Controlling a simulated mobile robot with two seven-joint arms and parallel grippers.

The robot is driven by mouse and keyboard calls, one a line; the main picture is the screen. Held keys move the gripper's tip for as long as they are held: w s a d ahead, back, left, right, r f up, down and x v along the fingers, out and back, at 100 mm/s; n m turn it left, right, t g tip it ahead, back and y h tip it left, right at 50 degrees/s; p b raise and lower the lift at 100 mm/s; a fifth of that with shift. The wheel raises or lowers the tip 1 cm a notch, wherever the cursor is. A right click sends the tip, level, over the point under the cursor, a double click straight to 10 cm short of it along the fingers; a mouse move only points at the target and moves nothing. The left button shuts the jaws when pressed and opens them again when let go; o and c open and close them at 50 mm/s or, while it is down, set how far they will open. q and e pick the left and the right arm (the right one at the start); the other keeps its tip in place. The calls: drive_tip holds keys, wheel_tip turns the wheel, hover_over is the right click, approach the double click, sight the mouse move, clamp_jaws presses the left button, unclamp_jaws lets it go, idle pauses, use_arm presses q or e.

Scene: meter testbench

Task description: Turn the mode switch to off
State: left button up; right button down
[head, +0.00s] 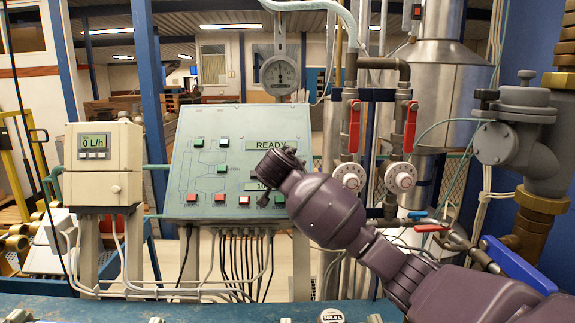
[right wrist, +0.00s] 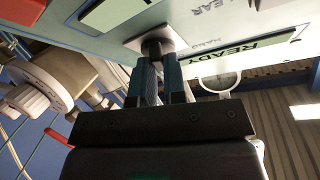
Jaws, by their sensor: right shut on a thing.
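The sloped green control panel (head: 185,150) stands in the middle of the head view, with a READY display (head: 270,145) at its upper right. My right gripper (head: 272,170) reaches the panel's right part and hides the mode switch there. In the right wrist view my right gripper (right wrist: 160,78) is shut on the mode switch (right wrist: 157,45), a small knob on a light square plate, with its fingers on either side. The fingers hide part of the knob, so I cannot tell which position it points to. My left gripper is not in view.
A meter reading 0 L/h (head: 94,146) stands left of the panel. Red and green buttons (head: 191,197) sit on the panel's face.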

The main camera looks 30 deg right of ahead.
drive_tip(key=n+t+y+p, duration=0.1)
drive_tip(key=n, duration=0.1)
drive_tip(key=shift+s+d+n, duration=0.1)
drive_tip(key=shift+n, duration=0.3)
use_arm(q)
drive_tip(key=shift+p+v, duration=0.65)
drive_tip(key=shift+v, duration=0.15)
use_arm(e)
drive_tip(key=shift+f+n+t+y, duration=0.1)
drive_tip(key=shift+n+t+y, duration=0.35)
drive_tip(key=shift+n, duration=0.75)
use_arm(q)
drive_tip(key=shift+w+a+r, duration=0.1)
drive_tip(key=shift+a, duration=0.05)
use_arm(e)
drive_tip(key=c, duration=1.2)
unclamp_jaws()
use_arm(q)
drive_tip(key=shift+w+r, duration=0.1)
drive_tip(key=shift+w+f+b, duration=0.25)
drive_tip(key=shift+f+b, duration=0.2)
drive_tip(key=shift+b, duration=0.3)
use_arm(e)
drive_tip(key=v, duration=1.1)
drive_tip(key=shift+d, duration=0.1)
